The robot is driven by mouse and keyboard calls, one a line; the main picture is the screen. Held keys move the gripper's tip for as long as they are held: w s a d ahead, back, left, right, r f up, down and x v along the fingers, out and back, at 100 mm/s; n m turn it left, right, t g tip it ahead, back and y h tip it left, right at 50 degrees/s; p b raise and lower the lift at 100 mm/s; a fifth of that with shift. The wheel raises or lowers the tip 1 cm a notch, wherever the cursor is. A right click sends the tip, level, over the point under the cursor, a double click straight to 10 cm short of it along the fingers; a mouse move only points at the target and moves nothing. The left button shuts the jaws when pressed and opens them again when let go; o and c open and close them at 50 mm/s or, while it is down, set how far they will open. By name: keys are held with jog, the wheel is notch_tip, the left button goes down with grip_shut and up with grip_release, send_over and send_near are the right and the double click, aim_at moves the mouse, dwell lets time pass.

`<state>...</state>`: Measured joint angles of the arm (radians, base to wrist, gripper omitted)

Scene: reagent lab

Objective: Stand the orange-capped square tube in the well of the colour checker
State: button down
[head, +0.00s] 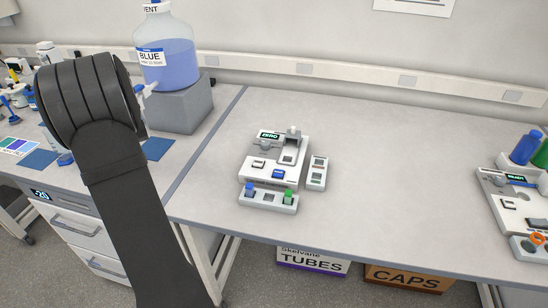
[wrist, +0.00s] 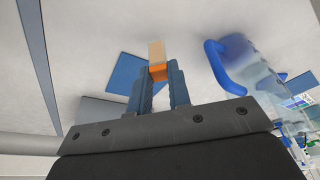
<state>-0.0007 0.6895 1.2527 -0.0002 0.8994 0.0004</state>
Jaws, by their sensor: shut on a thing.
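In the wrist view, my gripper (wrist: 160,90) is shut on the orange-capped square tube. The tube's orange cap (wrist: 158,73) sits between the fingertips, and its pale tan body (wrist: 157,50) extends beyond them. In the head view, my dark arm fills the left side, and the gripper and held tube are hidden. The colour checker (head: 262,175) appears to be the white device with a ZERO display in the middle of the bench. It has a blue button and a raised part at its back right, with a small dark opening, likely the well (head: 289,158).
A white rack (head: 268,203) holds blue-capped and green-capped tubes with an empty middle slot. A small white block (head: 317,172) stands right of the checker. A blue-liquid bottle (head: 168,60) stands on a grey block (head: 182,108). A READY device (head: 512,205) is far right. Bench between is clear.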

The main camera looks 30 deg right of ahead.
jog(key=shift+d, duration=0.1)
jog(key=shift+m+h, duration=0.3)
jog(key=shift+m, duration=0.6)
jog(key=d, duration=0.3)
jog(key=s+d+r, duration=0.1)
jog(key=d, duration=0.2)
jog(key=s+d, duration=0.1)
jog(key=d, duration=0.3)
jog(key=shift+r, duration=0.2)
jog(key=shift+s+d+r+m+g+h, duration=0.25)
jog(key=shift+s+d+m, duration=0.95)
jog(key=shift+s+d, duration=3.3)
jog(key=shift+s+d+r+m+g+h, duration=0.1)
jog(key=shift+s+d+m+h, duration=0.7)
jog(key=shift+s+d, duration=3.65)
jog(key=shift+s+d+r+m+g+y, duration=0.2)
jog(key=shift+s+d+m, duration=1.65)
jog(key=shift+d, duration=4.95)
jog(key=shift+s+f+n, duration=0.15)
jog(key=shift+f, duration=0.55)
jog(key=shift+s+f+n, duration=0.1)
jog(key=shift+f, duration=0.6)
jog(key=c, duration=0.9)
grip_release()
jog(key=shift+c, duration=0.2)
